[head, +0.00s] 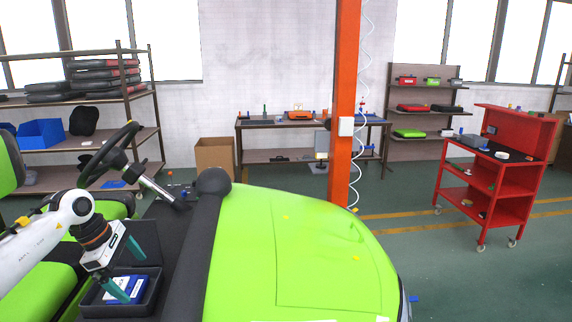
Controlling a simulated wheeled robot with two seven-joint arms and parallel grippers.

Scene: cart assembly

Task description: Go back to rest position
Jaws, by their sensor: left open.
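My left gripper (127,268) shows at the lower left, its arm coming in from the left edge. Its two green fingers are apart and point down to the right. One finger reaches over a dark tray (140,307) that holds a blue and white item (122,290). I cannot tell whether the finger touches that item. Nothing shows clasped between the fingers. My right gripper is not in view.
A green cart (262,240) with a black steering wheel (107,155) fills the foreground close to my left arm. An orange post (345,110) stands behind it. A red trolley (483,185) stands at the right, with open floor around it.

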